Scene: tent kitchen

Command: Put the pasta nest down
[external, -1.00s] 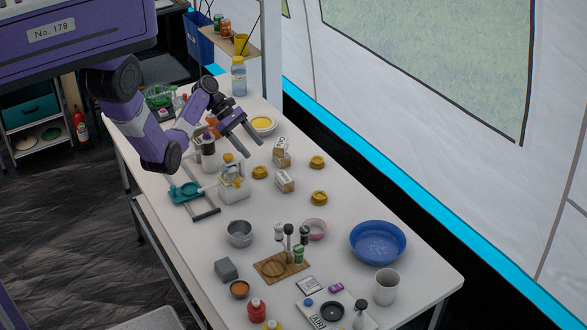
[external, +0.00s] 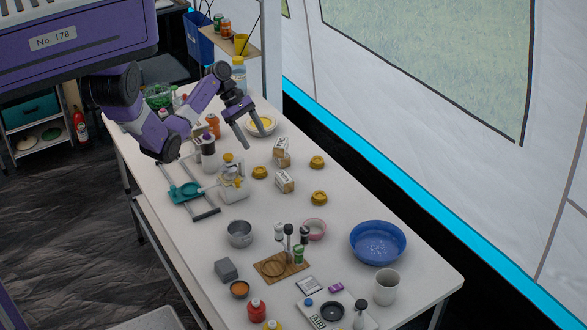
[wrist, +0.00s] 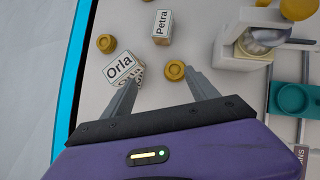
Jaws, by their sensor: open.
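Three golden-yellow round pieces that look like pasta nests rest on the white table (external: 215,222): one nest (external: 259,172) left of two white lettered boxes, one (external: 317,162) to their right, one (external: 319,198) nearer the front. The wrist view shows one nest (wrist: 175,69) just beyond and between my fingertips, and another (wrist: 107,43) beyond the "Orla" box (wrist: 122,68). My gripper (external: 254,140) is open and empty, pointing down over the back of the table. In the wrist view my gripper (wrist: 160,78) holds nothing between its fingers.
The "Petra" box (wrist: 161,25) stands beyond the nearer nest. A white appliance (external: 233,189) and a teal item (external: 186,190) are to the left. A bowl with yellow contents (external: 261,126) is behind my gripper. A blue bowl (external: 378,254) stands front right.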

